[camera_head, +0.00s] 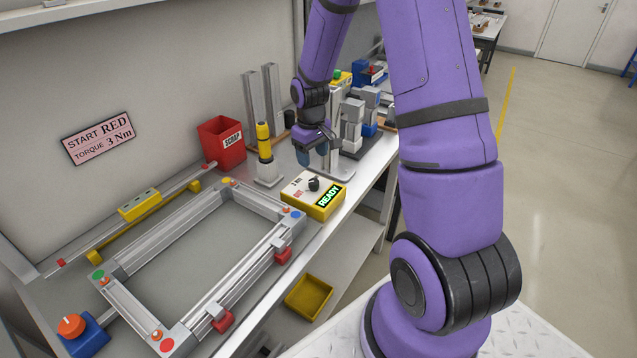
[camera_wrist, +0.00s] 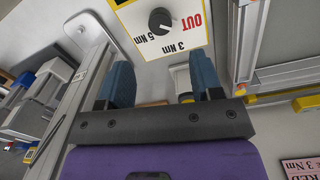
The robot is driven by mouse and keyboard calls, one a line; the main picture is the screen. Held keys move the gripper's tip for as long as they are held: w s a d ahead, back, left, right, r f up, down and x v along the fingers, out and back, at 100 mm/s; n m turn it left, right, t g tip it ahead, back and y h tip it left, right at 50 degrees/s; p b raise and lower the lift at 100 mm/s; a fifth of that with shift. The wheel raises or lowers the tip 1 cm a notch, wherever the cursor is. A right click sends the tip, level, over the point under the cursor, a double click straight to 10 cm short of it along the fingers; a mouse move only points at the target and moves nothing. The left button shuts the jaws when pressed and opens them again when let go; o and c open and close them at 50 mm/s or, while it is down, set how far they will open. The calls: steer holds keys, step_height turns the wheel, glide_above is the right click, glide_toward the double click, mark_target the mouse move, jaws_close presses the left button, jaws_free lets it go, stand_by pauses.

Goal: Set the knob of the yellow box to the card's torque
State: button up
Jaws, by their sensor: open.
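The yellow box (camera_head: 322,208) sits on the bench with a white top, a black knob (camera_head: 314,184) and a green READY display. The wrist view shows the box (camera_wrist: 133,14) at the top edge, with its knob (camera_wrist: 160,20) beside the upside-down labels OUT, 3 Nm and 5 Nm. I cannot tell surely where the knob's mark points. The pink card (camera_head: 98,138) on the wall reads START RED, TORQUE 3 Nm; its corner shows in the wrist view (camera_wrist: 301,168). My gripper (camera_head: 318,155) is open and empty, above and beyond the box, apart from the knob.
A yellow-black screwdriver (camera_head: 264,142) stands in a holder left of my gripper, near a red SCRAP bin (camera_head: 221,144). An aluminium frame (camera_head: 195,222) with coloured corners fills the bench front. A yellow tray (camera_head: 309,298) lies lower.

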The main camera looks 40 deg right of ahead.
mark_target(313, 181)
step_height(313, 181, down, 10)
steer(key=shift+d+f, duration=0.1)
stand_by(0.4)
steer(key=c, duration=0.9)
